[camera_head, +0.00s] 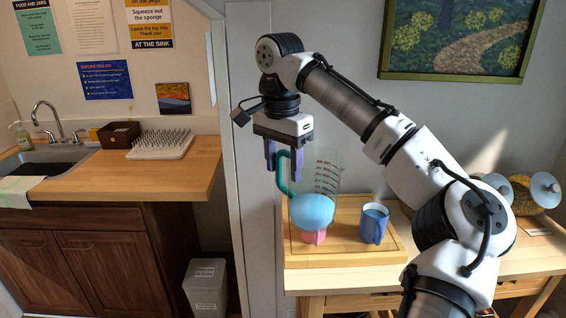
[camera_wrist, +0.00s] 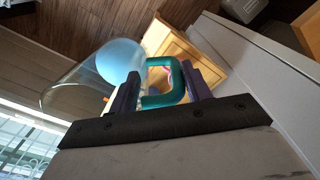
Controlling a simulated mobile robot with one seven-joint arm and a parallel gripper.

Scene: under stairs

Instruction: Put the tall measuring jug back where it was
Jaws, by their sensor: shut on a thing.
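My gripper (camera_head: 284,160) is shut on the teal handle and points down. In the wrist view the jug (camera_wrist: 78,86) is left of my gripper (camera_wrist: 163,80), with the handle between the fingers. The jug leans slightly, its top to the right in the head view. It appears held above the wooden board (camera_head: 345,257). Its lower part overlaps a pink cup (camera_head: 313,237) in the head view; I cannot tell the gap.
A blue mug (camera_head: 373,224) stands on the board, right of the pink cup. The board lies on a light wooden table (camera_head: 500,264). A counter (camera_head: 150,178) with a sink is at left, beyond a wall edge.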

